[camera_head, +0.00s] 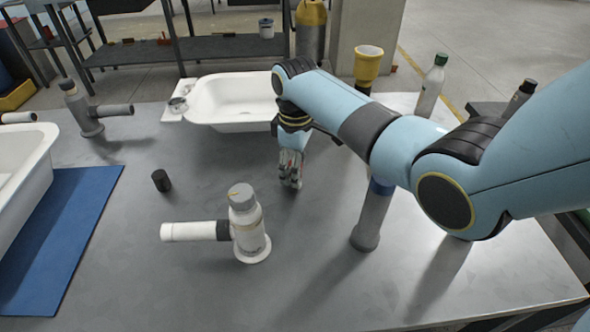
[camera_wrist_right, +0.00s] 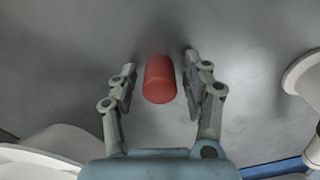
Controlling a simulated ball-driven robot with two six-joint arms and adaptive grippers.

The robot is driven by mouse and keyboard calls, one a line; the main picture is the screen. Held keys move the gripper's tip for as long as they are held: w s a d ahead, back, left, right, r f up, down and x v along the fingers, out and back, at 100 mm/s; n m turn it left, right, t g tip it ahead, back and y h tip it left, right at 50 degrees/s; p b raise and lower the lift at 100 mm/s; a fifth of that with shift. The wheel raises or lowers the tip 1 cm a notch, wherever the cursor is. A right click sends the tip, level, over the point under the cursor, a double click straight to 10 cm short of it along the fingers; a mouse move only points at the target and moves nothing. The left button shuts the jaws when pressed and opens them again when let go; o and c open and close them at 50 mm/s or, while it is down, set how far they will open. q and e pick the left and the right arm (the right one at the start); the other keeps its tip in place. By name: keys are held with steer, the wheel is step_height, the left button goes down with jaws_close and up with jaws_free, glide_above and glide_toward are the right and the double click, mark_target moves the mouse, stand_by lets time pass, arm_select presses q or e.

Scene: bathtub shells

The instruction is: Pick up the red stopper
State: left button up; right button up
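The red stopper (camera_wrist_right: 160,80) is a small red cylinder on the grey metal table, centred in the right wrist view. My right gripper (camera_wrist_right: 160,61) is open, with one finger on each side of the stopper. Gaps show between the stopper and both fingers. In the head view my right gripper (camera_head: 290,180) points down at the table in front of the middle white tub; the stopper cannot be made out clearly there. My left gripper is not in view.
A white tap-like fitting (camera_head: 248,225) stands in front of my right gripper, with a black stopper (camera_head: 161,181) to the left. The white bathtub shell (camera_head: 215,100) stands behind. A grey fitting (camera_head: 372,215) stands right. A blue mat (camera_head: 85,215) lies left.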

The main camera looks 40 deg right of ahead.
steer(key=c, duration=0.8)
steer(key=shift+r, duration=0.1)
steer(key=shift+c, duration=0.2)
